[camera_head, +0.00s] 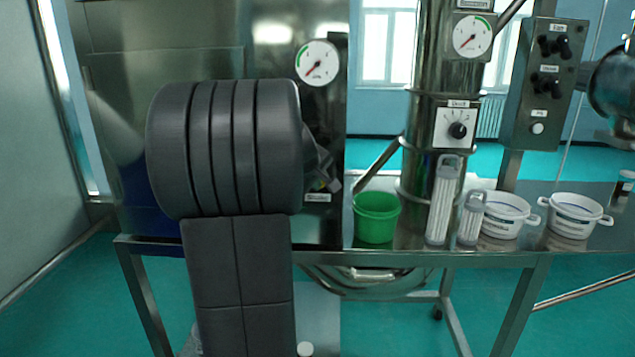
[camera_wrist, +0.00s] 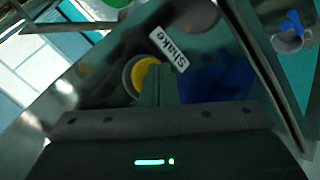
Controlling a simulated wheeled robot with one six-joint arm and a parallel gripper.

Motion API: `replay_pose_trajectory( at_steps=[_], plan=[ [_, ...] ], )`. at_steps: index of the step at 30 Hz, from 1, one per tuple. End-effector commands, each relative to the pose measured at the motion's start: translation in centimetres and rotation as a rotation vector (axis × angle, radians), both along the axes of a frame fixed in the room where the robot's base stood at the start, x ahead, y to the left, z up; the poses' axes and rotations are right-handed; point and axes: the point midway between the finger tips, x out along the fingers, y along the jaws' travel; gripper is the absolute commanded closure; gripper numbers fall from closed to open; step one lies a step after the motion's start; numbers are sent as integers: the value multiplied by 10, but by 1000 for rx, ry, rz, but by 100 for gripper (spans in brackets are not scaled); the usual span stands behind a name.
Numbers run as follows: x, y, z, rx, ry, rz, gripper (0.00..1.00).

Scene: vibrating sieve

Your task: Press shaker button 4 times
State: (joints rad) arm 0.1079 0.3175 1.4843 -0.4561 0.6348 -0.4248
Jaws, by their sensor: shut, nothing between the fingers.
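The shaker button is a round yellow button (camera_wrist: 131,76) in a dark ring on the metal panel, in the middle of the wrist view. A white label reading "Shake" (camera_wrist: 169,49) is beside it, up and to the right. My gripper (camera_wrist: 160,72) is shut and empty, its fingertips in front of the button and covering its right part. I cannot tell whether they touch it. In the head view my dark arm hides the button, and only a part of my gripper (camera_head: 328,178) shows at its right.
A green bucket (camera_head: 377,217) stands on the metal table right of my arm. A gauge (camera_head: 317,63) is on the panel above. A control box (camera_head: 543,85) hangs at the right.

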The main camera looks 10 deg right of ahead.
Motion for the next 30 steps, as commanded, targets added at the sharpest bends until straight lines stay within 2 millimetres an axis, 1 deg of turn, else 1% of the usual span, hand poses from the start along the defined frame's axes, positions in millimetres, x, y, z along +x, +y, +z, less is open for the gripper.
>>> replay_pose_trajectory(
  at_steps=[30],
  plan=[
    [12,-3,0,0,-1,1,100]
  ],
)
